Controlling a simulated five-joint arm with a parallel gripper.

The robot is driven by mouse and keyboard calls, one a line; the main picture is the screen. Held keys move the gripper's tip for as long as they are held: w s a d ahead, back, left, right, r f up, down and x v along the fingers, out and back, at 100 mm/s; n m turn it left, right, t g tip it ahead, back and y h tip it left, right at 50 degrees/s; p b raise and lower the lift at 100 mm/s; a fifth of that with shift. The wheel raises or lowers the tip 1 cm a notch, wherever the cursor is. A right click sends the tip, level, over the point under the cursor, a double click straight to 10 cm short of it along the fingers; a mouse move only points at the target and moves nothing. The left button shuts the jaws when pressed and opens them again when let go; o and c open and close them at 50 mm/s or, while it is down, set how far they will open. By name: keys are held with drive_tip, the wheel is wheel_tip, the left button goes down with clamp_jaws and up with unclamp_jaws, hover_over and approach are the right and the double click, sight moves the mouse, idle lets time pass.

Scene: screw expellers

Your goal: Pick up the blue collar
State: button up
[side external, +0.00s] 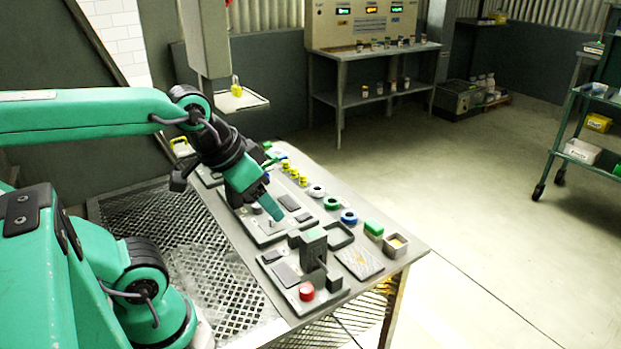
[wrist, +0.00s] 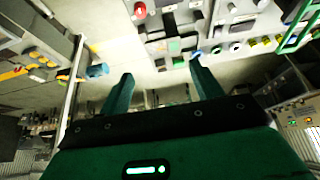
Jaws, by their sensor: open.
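The blue collar (side external: 348,216) is a small ring lying flat on the grey bench, near its right side, at the near end of a row of rings. In the wrist view a blue piece that looks like this collar (wrist: 195,53) is partly hidden at the tip of the right finger. My gripper (side external: 272,212) points down over the middle of the bench, left of the collar and apart from it. In the wrist view both fingers of my gripper (wrist: 160,76) stand wide apart with nothing between them.
A green-rimmed collar (side external: 332,202) and a white collar (side external: 316,190) lie behind the blue one. A grey fixture (side external: 314,247) with a red button (side external: 306,291) rises at the near end.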

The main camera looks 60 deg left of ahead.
drive_tip(key=n+g, duration=0.5)
drive_tip(key=g, duration=0.1)
hover_over(350, 211)
drive_tip(key=s+d, duration=0.1)
wheel_tip(350, 211, down, 17)
drive_tip(key=shift+s+d+r, duration=0.1)
drive_tip(key=shift+r, duration=0.05)
drive_tip(key=shift+f, duration=3.9)
